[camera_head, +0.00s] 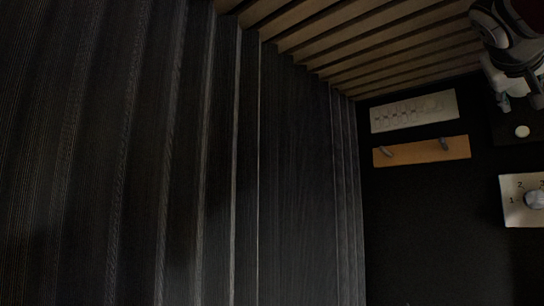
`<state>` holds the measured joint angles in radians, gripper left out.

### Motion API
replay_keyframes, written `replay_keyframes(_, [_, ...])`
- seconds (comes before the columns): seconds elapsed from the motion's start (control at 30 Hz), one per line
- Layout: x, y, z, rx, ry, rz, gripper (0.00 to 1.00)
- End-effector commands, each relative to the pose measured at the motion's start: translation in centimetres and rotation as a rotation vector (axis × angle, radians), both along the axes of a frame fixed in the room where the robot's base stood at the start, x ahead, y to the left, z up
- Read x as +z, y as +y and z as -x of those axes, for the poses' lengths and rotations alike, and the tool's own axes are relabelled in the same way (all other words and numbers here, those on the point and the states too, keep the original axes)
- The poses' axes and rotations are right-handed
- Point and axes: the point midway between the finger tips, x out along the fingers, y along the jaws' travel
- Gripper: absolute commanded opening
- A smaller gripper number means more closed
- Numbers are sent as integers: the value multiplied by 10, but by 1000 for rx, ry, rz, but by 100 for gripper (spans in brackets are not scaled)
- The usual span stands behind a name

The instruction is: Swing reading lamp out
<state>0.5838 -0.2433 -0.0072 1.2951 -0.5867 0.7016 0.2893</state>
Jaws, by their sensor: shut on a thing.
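My gripper (520,100) is at the top right of the head view, partly cut off by the right edge. Its pale fingertips point down the picture, close to a dark panel with a small round white piece (522,131). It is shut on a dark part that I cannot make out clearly. I cannot pick out the reading lamp with certainty; the grip area is dim and partly covered by my own gripper.
Below the slatted wood ceiling (350,35), a pale panel with small marks (414,110) and an orange-brown board with two pegs (421,151) are on the dark wall. A numbered dial plate (511,211) is at the right edge. Dark ribbed panelling (180,160) fills the left.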

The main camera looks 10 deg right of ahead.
Motion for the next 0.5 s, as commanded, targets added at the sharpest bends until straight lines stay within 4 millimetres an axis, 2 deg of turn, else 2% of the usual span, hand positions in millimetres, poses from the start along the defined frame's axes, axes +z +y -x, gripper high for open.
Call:
replay_keyframes(0.03, [0,0,0,0,-1,1,40])
replay_keyframes(0.1, [0,0,0,0,-1,1,56])
replay_keyframes(0.13, [0,0,0,0,0,0,57])
replay_keyframes(0.5, [1,4,3,0,-1,1,57])
